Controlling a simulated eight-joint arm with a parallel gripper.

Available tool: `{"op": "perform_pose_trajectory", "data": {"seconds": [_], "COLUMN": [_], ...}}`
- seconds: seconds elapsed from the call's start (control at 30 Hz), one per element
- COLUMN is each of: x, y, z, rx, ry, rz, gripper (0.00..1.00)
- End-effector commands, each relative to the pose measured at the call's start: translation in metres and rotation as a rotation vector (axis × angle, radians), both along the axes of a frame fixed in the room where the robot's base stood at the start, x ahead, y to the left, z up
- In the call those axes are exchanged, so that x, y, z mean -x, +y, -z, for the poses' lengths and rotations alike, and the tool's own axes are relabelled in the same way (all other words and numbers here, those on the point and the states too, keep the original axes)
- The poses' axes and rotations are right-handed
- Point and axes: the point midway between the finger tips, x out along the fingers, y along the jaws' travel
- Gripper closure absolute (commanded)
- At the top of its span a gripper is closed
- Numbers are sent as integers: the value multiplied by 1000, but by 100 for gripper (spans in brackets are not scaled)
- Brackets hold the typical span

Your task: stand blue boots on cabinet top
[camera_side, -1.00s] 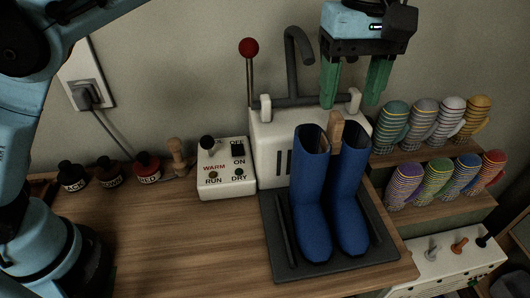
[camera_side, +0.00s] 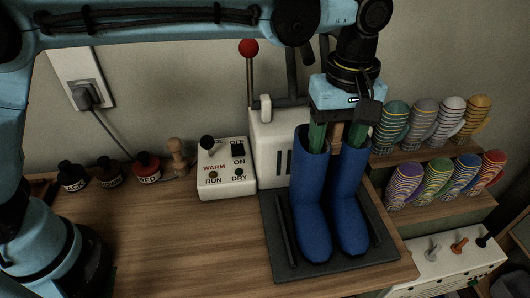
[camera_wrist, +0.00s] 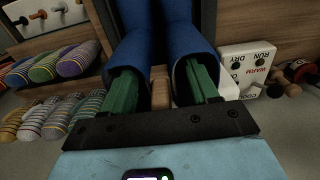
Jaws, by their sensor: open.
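A pair of blue boots (camera_side: 331,205) stands upright, side by side, on a dark tray (camera_side: 385,256) on the wooden bench. A wooden clip or handle (camera_wrist: 160,90) sits between the two boot shafts at the top. My gripper (camera_side: 336,138) is right above the boots and open. Its green fingers straddle the wooden piece, one at each boot's opening; they appear to reach into the shafts. The wrist view shows the boot shafts (camera_wrist: 177,22) beyond the fingers. The fingertips are hidden. I cannot tell which surface is the cabinet top.
A white machine (camera_side: 264,165) with a red-knobbed lever stands behind the boots. Left of it are a control box (camera_side: 226,178) and several ink pots (camera_side: 108,171). Striped mitts (camera_side: 405,187) fill shelves at right, above a white unit with pegs (camera_side: 450,268). The bench front left is clear.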

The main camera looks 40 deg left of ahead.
Motion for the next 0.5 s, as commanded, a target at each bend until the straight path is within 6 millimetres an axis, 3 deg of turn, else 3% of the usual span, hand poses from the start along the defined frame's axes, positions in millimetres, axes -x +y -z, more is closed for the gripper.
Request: {"op": "perform_pose_trajectory", "data": {"seconds": [0.37, 0.5], "x": [0, 0], "y": [0, 0], "z": [10, 10], "rx": [0, 0], "ry": [0, 0], "rz": [0, 0], "gripper": [41, 61]}}
